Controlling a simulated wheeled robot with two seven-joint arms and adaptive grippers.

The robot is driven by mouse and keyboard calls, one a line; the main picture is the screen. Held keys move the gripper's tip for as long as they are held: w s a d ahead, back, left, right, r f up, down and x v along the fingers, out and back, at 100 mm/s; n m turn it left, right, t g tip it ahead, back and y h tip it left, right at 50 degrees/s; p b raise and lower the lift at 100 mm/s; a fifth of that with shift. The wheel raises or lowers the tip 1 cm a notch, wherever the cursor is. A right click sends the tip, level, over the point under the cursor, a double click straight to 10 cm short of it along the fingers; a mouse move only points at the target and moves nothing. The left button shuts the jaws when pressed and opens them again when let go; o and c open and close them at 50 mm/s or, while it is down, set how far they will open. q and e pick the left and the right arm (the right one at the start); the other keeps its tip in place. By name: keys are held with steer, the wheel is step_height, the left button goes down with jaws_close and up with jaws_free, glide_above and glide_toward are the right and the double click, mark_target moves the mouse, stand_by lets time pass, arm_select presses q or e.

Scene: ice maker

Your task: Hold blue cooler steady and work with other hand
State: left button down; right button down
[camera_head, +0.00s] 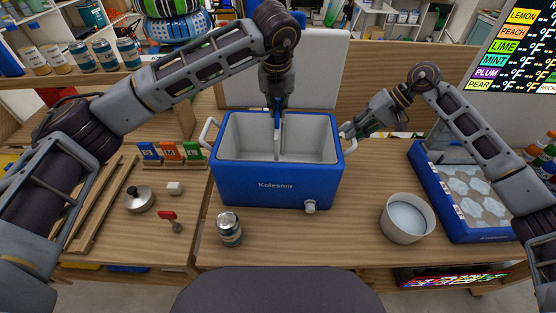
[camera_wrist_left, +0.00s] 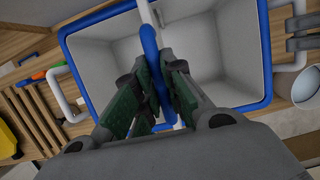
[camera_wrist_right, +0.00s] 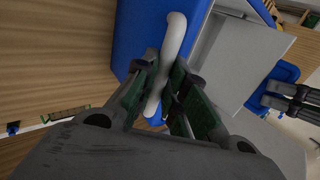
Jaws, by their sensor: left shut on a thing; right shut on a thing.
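The blue cooler (camera_head: 270,182) stands open on the wooden table, with a pale grey interior and white side handles. My right gripper (camera_head: 352,129) is shut on the cooler's right white handle, which also shows between its fingers in the right wrist view (camera_wrist_right: 174,45). My left gripper (camera_head: 277,103) is over the cooler's back part, pointing down. In the left wrist view its fingers are shut on a blue bar (camera_wrist_left: 148,42) that crosses above the cooler's interior. The fingers hide part of this bar, and I cannot tell whether it is fixed to the cooler.
A white bowl (camera_head: 403,232) with pale blue contents stands to the right, near a blue machine (camera_head: 463,225) with ice-like pieces. A can (camera_head: 229,230) stands before the cooler. A red-handled tool (camera_head: 169,217) and a metal lidded pot (camera_head: 139,200) are left.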

arm_select(q)
steer(key=shift+r, duration=0.15)
steer(key=shift+r, duration=1.9)
arm_select(e)
steer(key=c, duration=1.5)
jaws_free()
steer(key=shift+v, duration=4)
